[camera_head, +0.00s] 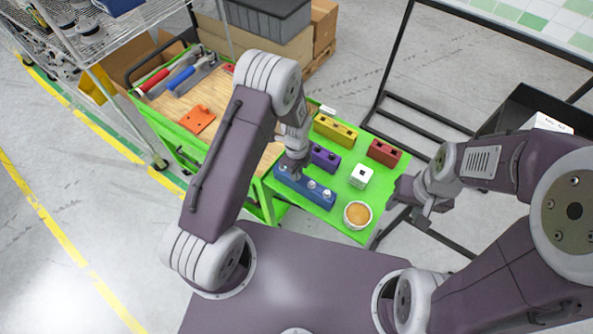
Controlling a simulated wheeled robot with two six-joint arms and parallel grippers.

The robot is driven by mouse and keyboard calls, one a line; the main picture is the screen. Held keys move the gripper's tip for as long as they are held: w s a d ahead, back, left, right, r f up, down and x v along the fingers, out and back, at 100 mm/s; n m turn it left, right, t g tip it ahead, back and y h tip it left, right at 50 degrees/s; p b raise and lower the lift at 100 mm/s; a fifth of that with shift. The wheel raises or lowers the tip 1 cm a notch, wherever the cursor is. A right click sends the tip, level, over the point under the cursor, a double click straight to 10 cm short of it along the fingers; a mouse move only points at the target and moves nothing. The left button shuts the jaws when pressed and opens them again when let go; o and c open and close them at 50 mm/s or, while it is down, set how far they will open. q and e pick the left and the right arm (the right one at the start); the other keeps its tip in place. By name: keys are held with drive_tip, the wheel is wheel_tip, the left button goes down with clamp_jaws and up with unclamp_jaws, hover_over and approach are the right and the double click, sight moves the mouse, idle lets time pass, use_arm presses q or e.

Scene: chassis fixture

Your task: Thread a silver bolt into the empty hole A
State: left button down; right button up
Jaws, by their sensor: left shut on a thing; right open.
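A long blue block (318,199) lies on the green cart top with silver bolts (326,193) standing in it. My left gripper (293,176) points down over the left part of the blue block. It is shut on a small silver bolt, which its fingers mostly hide. I cannot tell whether this bolt is in a hole or above it. My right gripper (423,219) is open and empty, off the cart's right edge. Hole A's label is too small to read.
Purple (324,158), yellow (335,131) and red (384,153) blocks with holes lie behind the blue block. A white block (361,176) and a round cup with orange-brown contents (357,214) are to its right. Tools and an orange part (198,120) lie on the wooden top at left.

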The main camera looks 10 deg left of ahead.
use_arm(q)
drive_tip(key=shift+r, duration=0.1)
wheel_tip(320, 180, up, 7)
drive_tip(key=p, duration=0.5)
drive_tip(key=shift+p, duration=0.4)
